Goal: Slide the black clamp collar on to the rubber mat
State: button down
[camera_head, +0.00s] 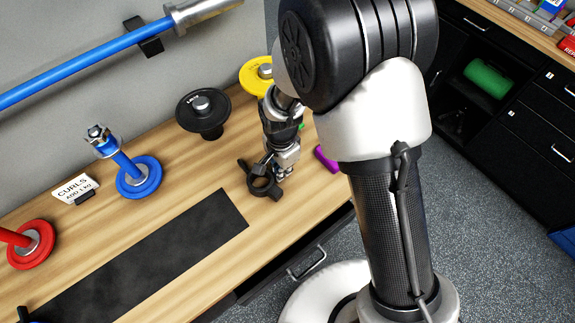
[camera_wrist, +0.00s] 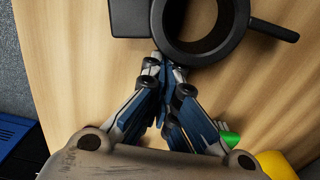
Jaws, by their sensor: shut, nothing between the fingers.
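The black clamp collar (camera_head: 262,184) lies on the wooden bench top to the right of the rubber mat, apart from it. It is a ring with a handle and a block on its sides. The rubber mat (camera_head: 150,262) is a dark flat strip along the bench. My gripper (camera_head: 281,177) is low over the bench, right beside the collar on the side away from the mat. In the wrist view my gripper (camera_wrist: 160,66) is shut and empty, its tips close to the near edge of the collar (camera_wrist: 200,56). I cannot tell whether they touch it.
A black plate (camera_head: 203,113), a yellow plate (camera_head: 256,76), a blue plate (camera_head: 138,178) and a red plate (camera_head: 33,243) stand along the back of the bench. A white sign (camera_head: 75,188) stands by the blue plate. The wood between collar and mat is clear.

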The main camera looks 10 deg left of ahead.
aim_at(230, 214)
jog(key=s+a, duration=0.4)
jog(key=s, duration=0.1)
jog(key=s+a, duration=0.5)
jog(key=s, duration=0.1)
jog(key=s+a, duration=0.4)
jog(key=s, duration=0.2)
jog(key=shift+a, duration=0.25)
jog(key=shift+w, duration=0.1)
jog(key=shift+w+d, duration=0.25)
jog(key=shift+w, duration=0.1)
jog(key=shift+w+d, duration=0.9)
jog(key=shift+w, duration=0.25)
notch_tip(230, 214, up, 10)
jog(key=p, duration=0.3)
jog(key=shift+d, duration=0.15)
